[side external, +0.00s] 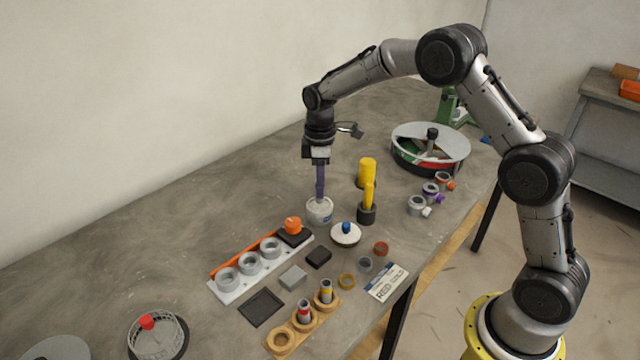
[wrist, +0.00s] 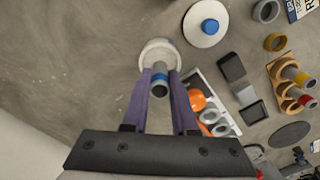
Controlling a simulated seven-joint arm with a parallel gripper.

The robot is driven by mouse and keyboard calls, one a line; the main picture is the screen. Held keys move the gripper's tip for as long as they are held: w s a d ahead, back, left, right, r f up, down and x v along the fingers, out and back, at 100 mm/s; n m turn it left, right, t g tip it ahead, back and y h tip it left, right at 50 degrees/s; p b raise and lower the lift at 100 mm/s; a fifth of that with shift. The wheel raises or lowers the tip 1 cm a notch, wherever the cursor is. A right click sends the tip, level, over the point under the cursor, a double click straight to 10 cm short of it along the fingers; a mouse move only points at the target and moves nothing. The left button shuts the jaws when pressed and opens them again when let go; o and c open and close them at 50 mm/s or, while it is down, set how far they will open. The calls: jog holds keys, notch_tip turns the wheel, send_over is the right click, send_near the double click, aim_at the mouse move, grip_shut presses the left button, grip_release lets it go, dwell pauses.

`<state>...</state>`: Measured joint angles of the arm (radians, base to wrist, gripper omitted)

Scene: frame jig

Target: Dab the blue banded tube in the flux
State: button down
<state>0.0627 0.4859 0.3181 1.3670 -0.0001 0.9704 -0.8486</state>
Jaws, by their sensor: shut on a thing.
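My gripper (side external: 319,192) points straight down with its purple fingers closed on the blue banded tube (wrist: 160,82). In the wrist view the tube sits between the fingertips (wrist: 160,80), its blue band and open near end showing. The flux pot (side external: 320,212), a pale round pot, stands directly below the fingers; its rim (wrist: 153,47) shows around the tube's far end. The tube's lower end appears to be at or in the pot's mouth; I cannot tell how deep. A white lid with a blue knob (side external: 345,235) lies on the bench beside the pot.
A wooden rack (side external: 280,342) holds red and yellow banded tubes, with one empty hole. A white jig with grey rings (side external: 250,264) is left of it. A yellow tool (side external: 367,190) stands close right of the pot. A round divided tray (side external: 430,150) is behind.

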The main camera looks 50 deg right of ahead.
aim_at(320, 201)
dwell(0.4)
jog(key=shift+f, duration=2.4)
jog(key=shift+r, duration=3)
